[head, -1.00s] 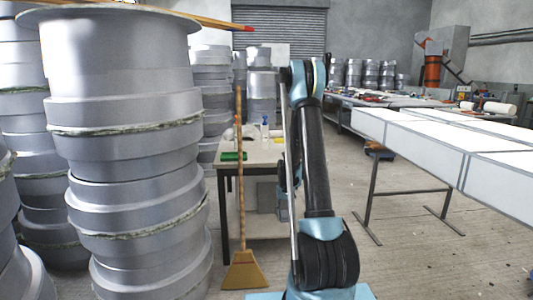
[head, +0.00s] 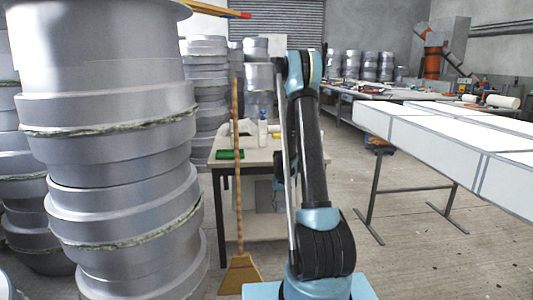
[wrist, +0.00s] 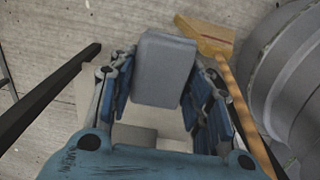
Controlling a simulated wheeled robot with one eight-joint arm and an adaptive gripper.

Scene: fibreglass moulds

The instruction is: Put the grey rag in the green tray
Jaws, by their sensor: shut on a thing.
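My gripper (wrist: 158,92) is shut on a grey, smooth, block-shaped thing, seemingly the folded grey rag (wrist: 165,65), in the wrist view. Its blue fingers lie on both sides of it. In the head view my arm hides most of the gripper, and the rag cannot be made out. The green tray (head: 229,154) lies on the left part of the pale table (head: 262,158), left of my arm and apart from the gripper. I cannot make out the tray in the wrist view.
A broom (head: 238,190) stands upright before the table's left side; it also shows in the wrist view (wrist: 208,38). A tall stack of grey moulds (head: 115,150) is close on the left. A bottle (head: 262,132) stands on the table. A long white mould (head: 440,140) stands right, with open floor between.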

